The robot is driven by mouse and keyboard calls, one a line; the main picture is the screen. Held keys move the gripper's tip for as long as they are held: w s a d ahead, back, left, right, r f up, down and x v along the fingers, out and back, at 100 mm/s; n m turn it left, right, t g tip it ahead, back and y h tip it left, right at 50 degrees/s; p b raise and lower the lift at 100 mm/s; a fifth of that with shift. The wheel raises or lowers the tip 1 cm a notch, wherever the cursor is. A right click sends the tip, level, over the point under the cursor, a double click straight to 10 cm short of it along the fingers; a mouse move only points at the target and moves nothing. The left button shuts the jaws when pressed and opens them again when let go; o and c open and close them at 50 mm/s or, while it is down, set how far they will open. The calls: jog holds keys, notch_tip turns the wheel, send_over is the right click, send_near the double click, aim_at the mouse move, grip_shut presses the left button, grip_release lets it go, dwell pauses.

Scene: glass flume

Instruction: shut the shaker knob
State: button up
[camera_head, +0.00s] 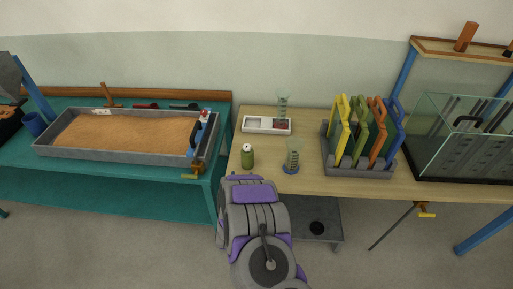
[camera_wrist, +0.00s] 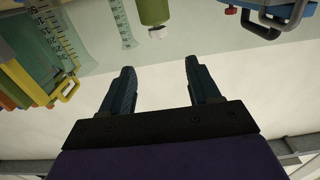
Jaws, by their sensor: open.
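A green cylinder (camera_head: 248,156), which looks like the shaker, stands upright near the front left edge of the wooden table (camera_head: 306,184). In the wrist view the green cylinder (camera_wrist: 154,11) shows upside down at the top, cut by the frame edge, with a small white knob (camera_wrist: 158,32) on its end. I cannot tell how the knob is turned. My gripper (camera_wrist: 159,66) is open and empty, its two dark fingers apart, pointing towards the knob with a gap between. In the head view my arm hides the gripper.
A graduated cylinder (camera_head: 292,157) stands close right of the shaker. Behind is a white tray (camera_head: 254,124) beside another cylinder (camera_head: 283,104). A rack (camera_head: 358,170) of coloured frames and a glass tank (camera_head: 435,143) stand right.

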aim_at(247, 149)
jog(key=w, duration=0.5)
jog(key=w+b, duration=0.1)
jog(key=w, duration=0.5)
jog(key=w+d+b, duration=0.1)
jog(key=w, duration=0.5)
jog(key=shift+w, duration=0.15)
jog(key=c, duration=0.9)
jog(key=shift+c, duration=0.3)
jog(key=shift+y, duration=0.3)
